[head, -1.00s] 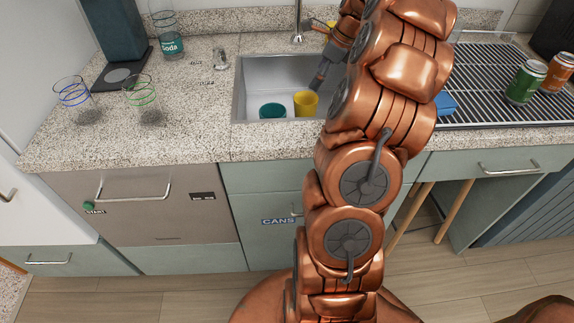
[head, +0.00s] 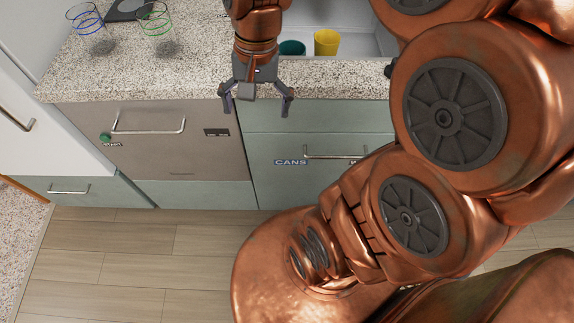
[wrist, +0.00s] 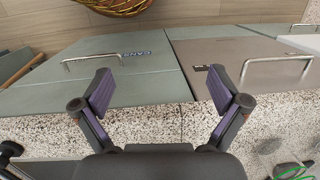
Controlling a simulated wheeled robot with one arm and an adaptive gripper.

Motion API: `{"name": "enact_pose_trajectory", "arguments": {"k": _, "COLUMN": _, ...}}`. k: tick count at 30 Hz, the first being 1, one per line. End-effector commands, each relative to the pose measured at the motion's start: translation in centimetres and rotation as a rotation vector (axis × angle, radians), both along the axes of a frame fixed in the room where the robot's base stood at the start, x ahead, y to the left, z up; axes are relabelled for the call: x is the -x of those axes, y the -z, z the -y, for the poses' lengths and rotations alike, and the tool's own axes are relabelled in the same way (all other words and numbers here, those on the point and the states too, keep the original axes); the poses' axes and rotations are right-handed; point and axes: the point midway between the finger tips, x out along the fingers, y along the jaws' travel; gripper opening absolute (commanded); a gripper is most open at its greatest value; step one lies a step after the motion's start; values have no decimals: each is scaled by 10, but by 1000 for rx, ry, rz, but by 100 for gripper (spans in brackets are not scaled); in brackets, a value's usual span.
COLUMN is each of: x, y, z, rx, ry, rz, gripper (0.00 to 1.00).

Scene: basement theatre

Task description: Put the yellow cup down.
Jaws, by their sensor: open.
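The yellow cup (head: 327,42) stands in the grey metal sink (head: 362,42), beside a teal cup (head: 292,48) to its left. My gripper (head: 257,103) is open and empty. It is in front of the counter's front edge, to the left of the yellow cup and apart from it, with its fingers pointing down. In the wrist view my gripper (wrist: 160,90) shows both fingers spread, with cabinet fronts and the counter edge beyond them and no cup between them.
Two wire-like glasses, blue (head: 84,18) and green (head: 155,18), stand on the speckled counter (head: 190,55) at left. Below are a dishwasher (head: 155,140) with a START button and a drawer labelled CANS (head: 300,160). The wooden floor in front is clear at left.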

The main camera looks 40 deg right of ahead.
Motion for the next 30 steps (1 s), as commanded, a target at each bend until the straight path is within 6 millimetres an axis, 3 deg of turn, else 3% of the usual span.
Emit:
{"name": "enact_pose_trajectory", "arguments": {"k": 1, "x": 19, "y": 3, "z": -9, "rx": 15, "ry": -98, "rz": 0, "gripper": 98}}
{"name": "enact_pose_trajectory", "arguments": {"k": 6, "x": 75, "y": 18, "z": -25, "rx": 45, "ry": -400, "rz": -19, "gripper": 98}}
{"name": "enact_pose_trajectory", "arguments": {"k": 12, "x": 117, "y": 32, "z": -28, "rx": 60, "ry": -622, "rz": -40, "gripper": 98}}
{"name": "enact_pose_trajectory", "arguments": {"k": 16, "x": 126, "y": 36, "z": -24, "rx": 62, "ry": -675, "rz": -45, "gripper": 98}}
{"name": "enact_pose_trajectory", "arguments": {"k": 25, "x": 127, "y": 36, "z": -24, "rx": 61, "ry": -681, "rz": -45, "gripper": 98}}
{"name": "enact_pose_trajectory", "arguments": {"k": 30, "x": 127, "y": 23, "z": -24, "rx": 61, "ry": -680, "rz": -45, "gripper": 98}}
